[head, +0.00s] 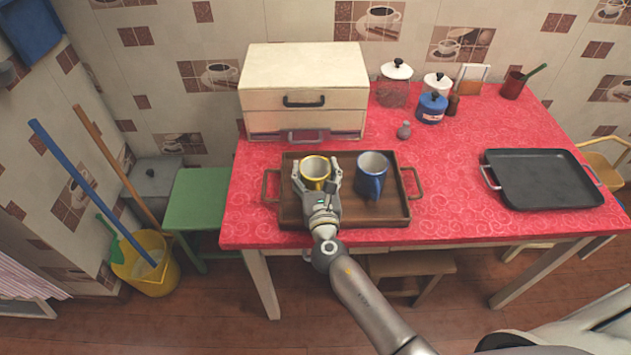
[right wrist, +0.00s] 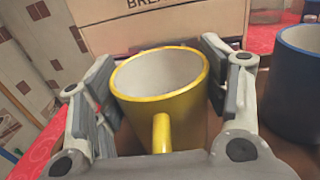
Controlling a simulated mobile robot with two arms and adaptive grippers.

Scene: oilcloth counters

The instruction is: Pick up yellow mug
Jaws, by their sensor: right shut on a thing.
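The yellow mug (head: 316,168) stands at the left part of a wooden tray (head: 385,213) on the red table. My right gripper (head: 317,184) is shut on the mug, one finger on each side of its body. In the right wrist view the yellow mug (right wrist: 160,92) is upright between the fingers, its handle toward my wrist and its pale inside empty. I cannot tell whether it touches the tray. My left gripper is not in view.
A blue mug (head: 371,180) stands close to the right on the tray, also at the right edge of the wrist view (right wrist: 296,85). A cream bread box (head: 303,82) is just behind the tray. A black pan (head: 542,180) lies at the right.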

